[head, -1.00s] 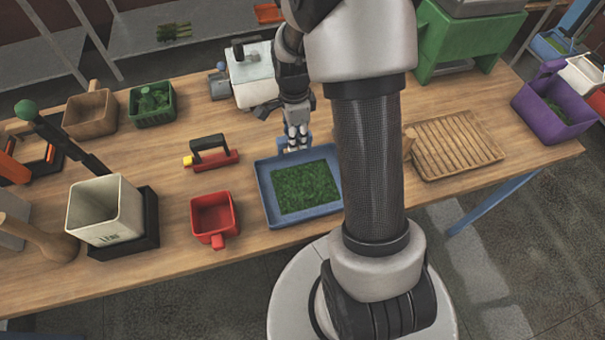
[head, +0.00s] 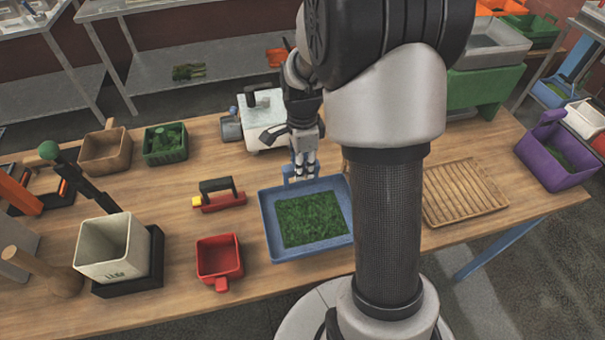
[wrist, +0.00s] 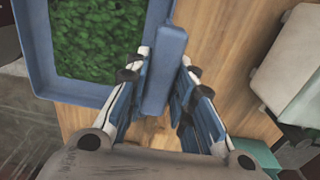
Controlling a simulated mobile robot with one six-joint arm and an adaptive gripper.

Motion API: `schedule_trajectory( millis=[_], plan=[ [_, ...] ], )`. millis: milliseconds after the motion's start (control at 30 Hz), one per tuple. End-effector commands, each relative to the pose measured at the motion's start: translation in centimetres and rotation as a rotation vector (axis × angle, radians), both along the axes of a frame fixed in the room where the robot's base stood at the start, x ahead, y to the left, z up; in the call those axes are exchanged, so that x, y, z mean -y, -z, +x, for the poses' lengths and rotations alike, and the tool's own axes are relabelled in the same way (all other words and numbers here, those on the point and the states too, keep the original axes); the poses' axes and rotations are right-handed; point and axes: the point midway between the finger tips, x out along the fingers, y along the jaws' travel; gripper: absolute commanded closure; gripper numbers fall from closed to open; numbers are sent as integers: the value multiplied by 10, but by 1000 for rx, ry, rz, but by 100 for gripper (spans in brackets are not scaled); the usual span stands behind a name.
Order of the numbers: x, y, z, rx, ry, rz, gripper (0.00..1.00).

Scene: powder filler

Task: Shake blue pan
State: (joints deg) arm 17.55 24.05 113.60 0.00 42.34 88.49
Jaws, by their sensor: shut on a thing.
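The blue pan (head: 268,212) is a shallow rectangular tray on the wooden table, in the middle of the head view. A layer of chopped green leaves (head: 312,220) lies in it. My gripper (head: 301,174) is at the pan's far side, shut on its blue handle. In the wrist view the handle (wrist: 163,75) runs between the two fingers of my gripper (wrist: 165,98), and the pan (wrist: 42,60) with the leaves (wrist: 100,38) is at upper left. My arm hides part of the pan's right surroundings in the head view. I cannot tell whether the pan is slightly lifted.
A red pan (head: 219,258) and a red-and-black handled tool (head: 218,198) are left of the blue pan. A wooden slatted tray (head: 464,194) is to the right. A white machine (head: 262,120) stands behind. A cream container (head: 104,248) and purple bin (head: 553,154) are farther out.

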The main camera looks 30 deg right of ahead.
Motion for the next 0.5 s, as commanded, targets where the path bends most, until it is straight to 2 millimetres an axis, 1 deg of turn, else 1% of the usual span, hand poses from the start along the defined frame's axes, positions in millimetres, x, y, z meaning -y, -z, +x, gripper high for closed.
schedule_trajectory(
  millis=[33,200,300,400,500],
  plan=[
    [0,-19,1,6,0,-2,100],
    [0,-68,1,6,0,-2,100],
    [0,-92,1,5,0,-1,100],
    [0,-110,0,3,0,-1,100],
    [0,-123,0,1,0,0,100]
  ],
)
